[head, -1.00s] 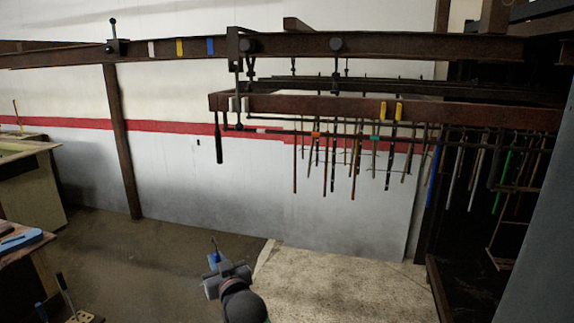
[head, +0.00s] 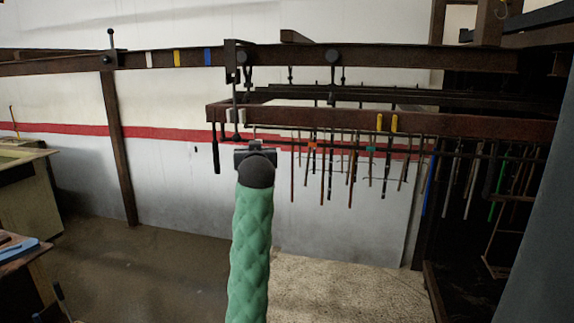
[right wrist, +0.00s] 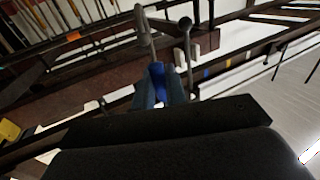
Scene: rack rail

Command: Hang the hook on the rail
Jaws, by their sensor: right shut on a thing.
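My right gripper (right wrist: 160,92) is shut on the hook's blue part (right wrist: 157,74) in the right wrist view. A grey metal piece (right wrist: 144,30), seemingly the hook's upper part, rises beyond the fingers. In the head view my right gripper (head: 255,153) is raised just below the left part of the lower brown rail (head: 300,118); the hook is hidden there. Above it runs a longer upper rail (head: 420,58) with coloured marks. I cannot tell whether the hook touches either rail. My left gripper is out of view.
Clamps (head: 237,75) hang near the lower rail's left end, beside a black handle (head: 215,155), close to my right gripper. Several thin tools (head: 352,170) hang behind the lower rail to the right. A bench (head: 22,190) stands at far left.

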